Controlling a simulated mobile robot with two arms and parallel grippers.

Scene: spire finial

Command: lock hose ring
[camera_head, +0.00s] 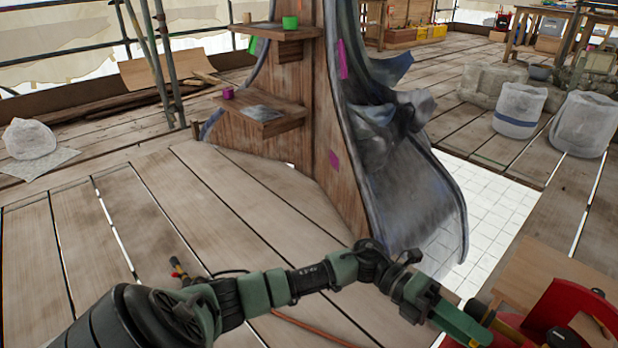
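My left arm comes in from the lower left and reaches across to the lower right. Its green gripper (478,332) is beside a red piece of equipment (566,300) at the lower right corner. The finger gap does not show clearly. My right gripper is out of view.
A tall wooden spire core with shelves (270,122) and grey metal cladding (412,195) stands in the middle. A wooden box (540,285) is behind the red equipment. Wrapped buckets (518,108) stand at right.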

